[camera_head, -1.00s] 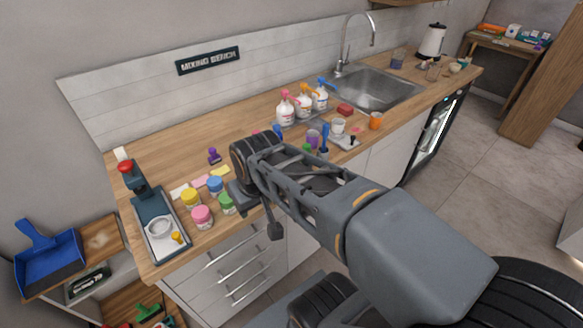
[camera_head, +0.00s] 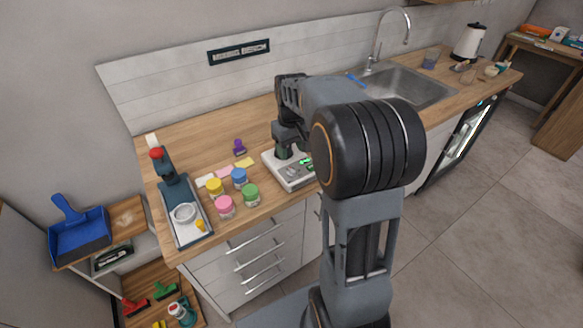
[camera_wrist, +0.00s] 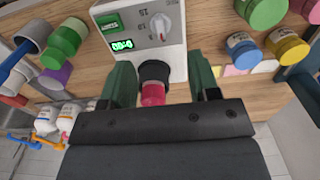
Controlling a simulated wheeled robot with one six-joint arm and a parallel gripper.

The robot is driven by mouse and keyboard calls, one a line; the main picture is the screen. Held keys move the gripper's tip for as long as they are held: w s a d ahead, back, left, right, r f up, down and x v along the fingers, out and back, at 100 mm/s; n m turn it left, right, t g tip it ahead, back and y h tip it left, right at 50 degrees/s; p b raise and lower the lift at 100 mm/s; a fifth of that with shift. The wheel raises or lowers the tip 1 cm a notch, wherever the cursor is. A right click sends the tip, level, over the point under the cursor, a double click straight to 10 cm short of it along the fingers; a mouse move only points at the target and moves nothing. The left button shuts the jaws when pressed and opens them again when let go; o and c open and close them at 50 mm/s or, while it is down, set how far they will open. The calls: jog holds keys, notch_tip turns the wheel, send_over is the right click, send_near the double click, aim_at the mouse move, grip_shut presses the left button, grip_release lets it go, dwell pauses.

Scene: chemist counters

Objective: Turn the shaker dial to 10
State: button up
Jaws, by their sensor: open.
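The shaker is a white box (camera_head: 287,181) on the counter below my gripper (camera_head: 290,140). In the wrist view the shaker (camera_wrist: 178,55) shows a white dial (camera_wrist: 160,24) with printed numbers around it, a green button and a lit green display (camera_wrist: 122,45). The dial's exact setting is too small to read. My gripper (camera_wrist: 160,64) is open, its green fingers on either side of a dark round holder with a red-pink part (camera_wrist: 153,93). The dial lies beyond the fingertips, apart from them. In the head view my arm hides the shaker's right side.
Several coloured jars (camera_head: 225,206) stand left of the shaker, with sticky notes (camera_head: 244,163) behind them. A dark stand with a red knob (camera_head: 172,190) is at the counter's left end. The sink (camera_head: 405,88) is at right. In the wrist view, bottles (camera_wrist: 68,117) stand at left.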

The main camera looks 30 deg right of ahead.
aim_at(292, 169)
notch_tip(292, 169, down, 8)
dwell(0.4)
jog(key=c, duration=0.9)
